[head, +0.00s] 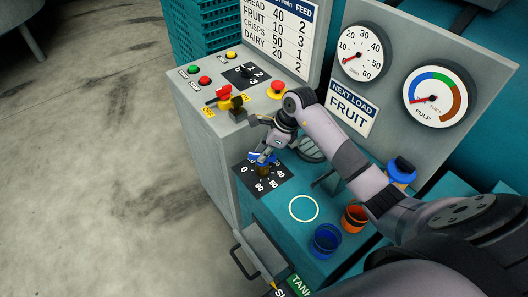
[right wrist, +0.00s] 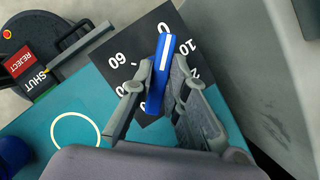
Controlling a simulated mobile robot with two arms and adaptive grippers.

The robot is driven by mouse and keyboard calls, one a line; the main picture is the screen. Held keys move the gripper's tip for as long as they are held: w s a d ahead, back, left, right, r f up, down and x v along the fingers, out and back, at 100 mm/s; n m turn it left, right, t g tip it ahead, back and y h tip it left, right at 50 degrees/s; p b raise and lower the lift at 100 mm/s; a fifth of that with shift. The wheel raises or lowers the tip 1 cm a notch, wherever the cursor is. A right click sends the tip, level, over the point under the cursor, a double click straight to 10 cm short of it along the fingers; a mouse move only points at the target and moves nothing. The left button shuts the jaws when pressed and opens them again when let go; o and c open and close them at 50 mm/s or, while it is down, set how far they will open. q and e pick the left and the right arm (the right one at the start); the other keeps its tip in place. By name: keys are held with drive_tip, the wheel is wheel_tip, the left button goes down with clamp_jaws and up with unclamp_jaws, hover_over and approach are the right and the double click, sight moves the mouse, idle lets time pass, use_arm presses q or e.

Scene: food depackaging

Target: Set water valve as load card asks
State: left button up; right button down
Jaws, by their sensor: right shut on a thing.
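The water valve has a blue handle (head: 262,158) with a white line, on a black dial plate (head: 278,186) marked in numbers from 0 to 60. My right gripper (head: 265,157) is shut on the blue handle. In the right wrist view the blue handle (right wrist: 160,75) lies between both fingers, and its white line points at about the 0 mark. The load card (head: 347,107) reads NEXT LOAD FRUIT. The chart (head: 280,30) lists FRUIT with 10 and 3. My left gripper is not in view.
A left gauge (head: 362,52) has its needle near the low end; the PULP gauge (head: 435,95) is beside it. A control panel (head: 262,93) has buttons, a red lever and a black selector. Blue (head: 326,240) and orange (head: 354,217) cups stand on the teal bench.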

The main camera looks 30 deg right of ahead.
drive_tip(key=shift+d+f+m+b, duration=0.1)
drive_tip(key=shift+m+b, duration=0.3)
drive_tip(key=shift+b, duration=0.15)
drive_tip(key=shift+m+h+b, duration=0.3)
drive_tip(key=shift+m+b, duration=0.2)
drive_tip(key=shift+m, duration=0.1)
drive_tip(key=m+t+h+b, duration=0.1)
drive_tip(key=m, duration=0.2)
drive_tip(key=shift+s+a, duration=0.1)
drive_tip(key=shift+a, duration=0.1)
drive_tip(key=shift+m+t+h+b, duration=0.3)
drive_tip(key=shift+m+h+b, duration=0.35)
drive_tip(key=shift+m, duration=1.25)
drive_tip(key=c, duration=1.6)
unclamp_jaws()
drive_tip(key=shift+a, duration=0.1)
